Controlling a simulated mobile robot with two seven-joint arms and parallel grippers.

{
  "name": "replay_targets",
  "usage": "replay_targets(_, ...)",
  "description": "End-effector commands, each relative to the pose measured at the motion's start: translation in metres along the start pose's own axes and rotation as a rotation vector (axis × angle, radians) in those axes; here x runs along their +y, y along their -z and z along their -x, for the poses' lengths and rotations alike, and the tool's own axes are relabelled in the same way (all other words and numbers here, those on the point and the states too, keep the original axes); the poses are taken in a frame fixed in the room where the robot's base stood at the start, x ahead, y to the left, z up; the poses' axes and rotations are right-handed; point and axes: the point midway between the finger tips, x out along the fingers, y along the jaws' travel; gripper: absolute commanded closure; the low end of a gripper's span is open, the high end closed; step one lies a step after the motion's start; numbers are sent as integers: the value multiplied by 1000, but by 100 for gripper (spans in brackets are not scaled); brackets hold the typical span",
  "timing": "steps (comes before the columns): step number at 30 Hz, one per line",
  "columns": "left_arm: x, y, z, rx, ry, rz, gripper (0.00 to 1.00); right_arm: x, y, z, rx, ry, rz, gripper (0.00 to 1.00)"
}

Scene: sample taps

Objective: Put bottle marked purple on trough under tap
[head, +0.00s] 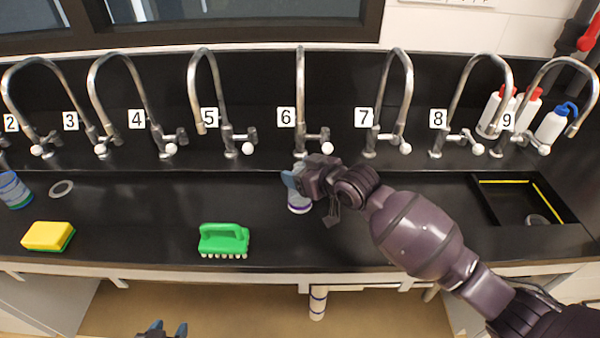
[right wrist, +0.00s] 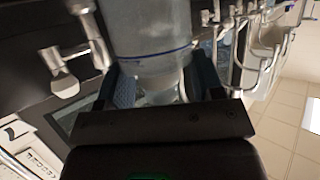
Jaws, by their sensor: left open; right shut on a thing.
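The bottle marked purple (head: 299,207) is a clear bottle with a purple band, roughly upright below the tap labelled 6 (head: 301,100). My right gripper (head: 292,182) is shut on it and hides its upper part. In the right wrist view the bottle (right wrist: 155,40) sits between both fingers, with a thin blue-purple line around it. The black trough (head: 400,215) runs below the row of taps. I cannot tell whether the bottle's base touches it. My left gripper (head: 165,330) is open and empty at the bottom edge, in front of the bench.
A green brush (head: 224,240) and a yellow sponge (head: 48,235) lie at the front left. A blue-labelled container (head: 14,190) stands at the far left. Wash bottles (head: 556,122) stand at the back right, behind a recessed sink (head: 500,212). Several numbered taps line the back.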

Motion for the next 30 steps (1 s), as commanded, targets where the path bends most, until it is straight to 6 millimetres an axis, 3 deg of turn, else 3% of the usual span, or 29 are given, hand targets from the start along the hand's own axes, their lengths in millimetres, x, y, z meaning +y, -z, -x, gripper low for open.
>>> replay_targets(8, 0, 3, 0, 6, 0, 1, 53, 0, -2, -1, 0, 0, 1, 74)
replay_targets(9, 0, 3, 0, 7, 0, 1, 53, 0, -1, 0, 0, 0, 1, 33)
replay_targets(13, 0, 5, 0, 9, -1, 1, 53, 0, -1, 0, 0, 0, 1, 13)
replay_targets(23, 1, 8, -2, 16, -1, 0, 53, 0, 2, 0, 1, 0, 1, 13)
replay_targets(30, 0, 12, 0, 18, -1, 0, 53, 1, 1, 27, 0, -1, 2, 13)
